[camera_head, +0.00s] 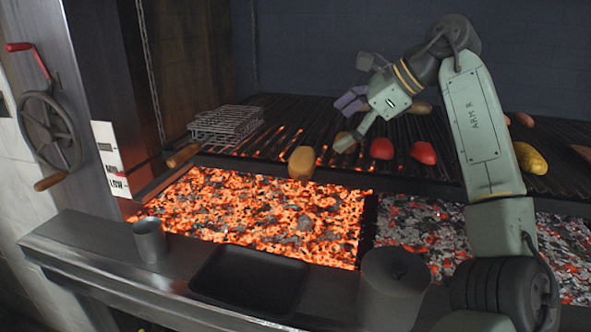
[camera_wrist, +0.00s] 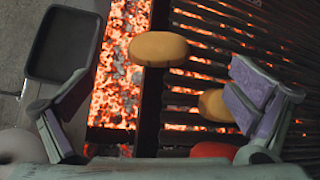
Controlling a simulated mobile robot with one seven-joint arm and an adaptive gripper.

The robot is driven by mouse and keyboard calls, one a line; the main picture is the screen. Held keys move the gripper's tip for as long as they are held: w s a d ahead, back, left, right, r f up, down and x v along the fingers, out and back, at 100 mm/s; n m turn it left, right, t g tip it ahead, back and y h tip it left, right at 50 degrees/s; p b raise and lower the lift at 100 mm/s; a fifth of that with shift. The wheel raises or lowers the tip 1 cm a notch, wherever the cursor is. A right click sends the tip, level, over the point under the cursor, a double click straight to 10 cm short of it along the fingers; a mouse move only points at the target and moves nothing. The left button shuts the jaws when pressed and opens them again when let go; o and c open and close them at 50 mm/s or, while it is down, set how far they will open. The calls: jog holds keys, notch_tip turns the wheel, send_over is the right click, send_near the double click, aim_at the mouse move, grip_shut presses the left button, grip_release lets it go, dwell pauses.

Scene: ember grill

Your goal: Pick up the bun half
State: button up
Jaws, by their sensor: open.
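A round tan bun half (camera_head: 302,163) sits at the front edge of the grill grate, beside the glowing coals. In the wrist view this bun half (camera_wrist: 158,48) shows ahead of the jaws, between the two fingers' lines and apart from both. A second tan round piece (camera_wrist: 212,105) lies on the grate, partly hidden by the right finger in the wrist view. My gripper (camera_head: 348,122) is open and empty above the grate, to the right of and above the front bun half. Its purple-padded fingers also show wide apart in the wrist view (camera_wrist: 160,92).
Two red pieces (camera_head: 423,152) and a yellow one (camera_head: 530,158) lie right on the grate. A wire basket (camera_head: 225,125) with a wooden handle is at left. Glowing coals (camera_head: 260,215) lie in front. The ledge holds a black tray (camera_head: 250,282), a small cup (camera_head: 149,240) and a larger cylinder (camera_head: 393,290).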

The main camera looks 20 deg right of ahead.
aim_at(306, 157)
jog(key=x, duration=0.6)
jog(key=shift+d+p, duration=0.1)
jog(key=shift+p, duration=0.2)
jog(key=shift+s+d+f+p+x, duration=0.15)
jog(key=shift+p+x, duration=0.3)
jog(key=shift+x, duration=0.9)
jog(key=shift+s+d+f+p+x, duration=0.15)
jog(key=shift+p+x, duration=0.3)
jog(key=shift+x, duration=0.85)
jog(key=shift+w+a, duration=0.1)
jog(key=shift+c, duration=0.4)
jog(key=c, duration=0.8)
jog(key=shift+r, duration=0.1)
